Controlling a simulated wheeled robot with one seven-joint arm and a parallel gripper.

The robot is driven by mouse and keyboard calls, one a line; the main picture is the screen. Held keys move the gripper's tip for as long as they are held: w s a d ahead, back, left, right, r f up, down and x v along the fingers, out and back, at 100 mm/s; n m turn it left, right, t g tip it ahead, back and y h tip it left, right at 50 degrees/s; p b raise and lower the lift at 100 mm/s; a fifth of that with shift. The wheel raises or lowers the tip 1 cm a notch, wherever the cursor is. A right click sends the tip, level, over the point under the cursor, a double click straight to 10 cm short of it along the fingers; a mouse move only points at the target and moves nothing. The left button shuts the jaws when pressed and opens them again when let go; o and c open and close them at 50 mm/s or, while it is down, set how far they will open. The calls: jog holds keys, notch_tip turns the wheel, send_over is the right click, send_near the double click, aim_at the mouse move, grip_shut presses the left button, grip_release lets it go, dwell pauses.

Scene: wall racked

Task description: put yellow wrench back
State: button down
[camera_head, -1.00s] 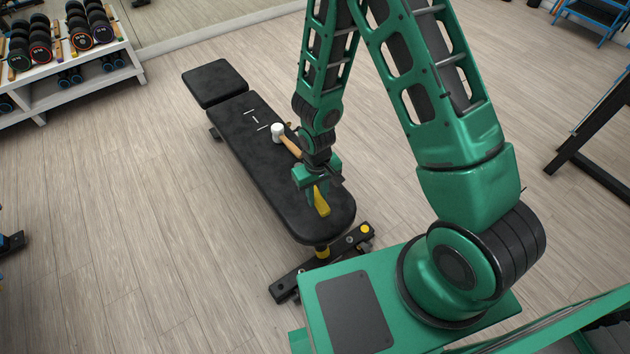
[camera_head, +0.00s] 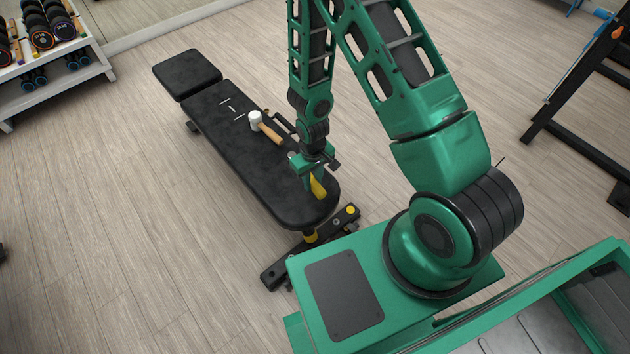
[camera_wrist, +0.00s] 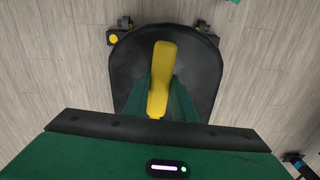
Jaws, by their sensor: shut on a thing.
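The yellow wrench (camera_head: 318,187) shows as a yellow bar at the front end of the black bench (camera_head: 215,122). My gripper (camera_head: 312,172) points down over that end of the bench and is shut on the wrench. In the wrist view the wrench (camera_wrist: 161,75) sticks out between my green fingers (camera_wrist: 160,95), with the rounded bench end (camera_wrist: 130,70) behind it. Its lower end is hidden by my gripper. I cannot tell how far the wrench is above the pad.
A mallet with a white head (camera_head: 256,120) and wooden handle lies on the bench beyond my gripper. A dumbbell rack (camera_head: 95,72) stands at the far left. A black frame with an orange-handled tool (camera_head: 617,33) stands at the right.

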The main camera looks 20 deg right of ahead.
jog(key=w+d+f, duration=0.2)
jog(key=d, duration=0.1)
jog(key=shift+w+f, duration=0.2)
jog(key=shift+f, duration=1.8)
jog(key=c, duration=1.5)
grip_release()
jog(key=shift+o, duration=0.2)
